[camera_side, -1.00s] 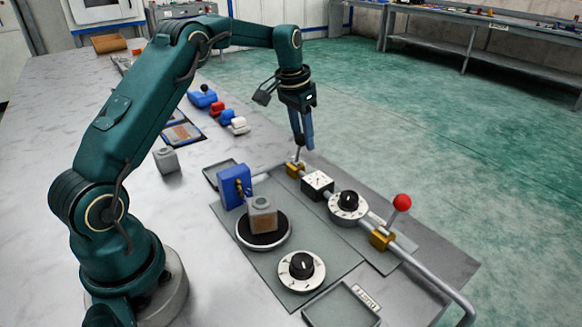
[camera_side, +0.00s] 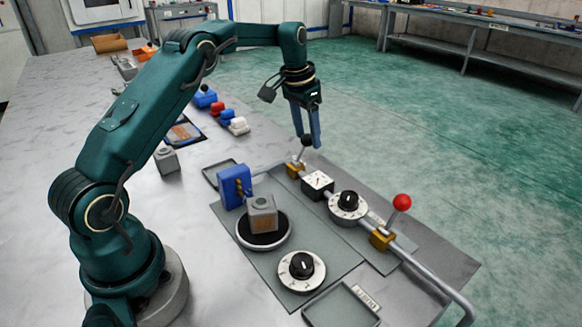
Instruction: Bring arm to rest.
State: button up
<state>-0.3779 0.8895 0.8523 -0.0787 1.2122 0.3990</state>
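My gripper (camera_side: 308,132) points down over the far end of the metal rail. Its two blue fingers are apart, and nothing shows held between them. A lever with a black knob (camera_side: 306,140) stands on a brass-coloured block (camera_side: 295,170) just below the fingertips. The fingertips are at about the knob's height in the picture; I cannot tell whether they touch it. My arm is raised and reaches over the table from the left.
A red-knobbed lever (camera_side: 402,202) stands on the rail's near part. Dials (camera_side: 348,205) (camera_side: 302,270), a blue block (camera_side: 235,186) and a grey block on a round plate (camera_side: 262,213) are close by. An empty tray (camera_side: 342,306) lies in front. The table's left is mostly clear.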

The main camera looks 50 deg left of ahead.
jog(key=shift+r, duration=0.45)
jog(key=s+d+r+t, duration=0.2)
jog(key=s+d+r, duration=0.7)
jog(key=r, duration=0.1)
jog(key=s+d+f, duration=0.1)
jog(key=s+d, duration=0.1)
jog(key=s, duration=0.6)
jog(key=s+d+f+t, duration=0.1)
jog(key=s+d+f, duration=0.1)
jog(key=s, duration=0.7)
jog(key=shift+d+f, duration=0.3)
jog(key=shift+d, duration=0.5)
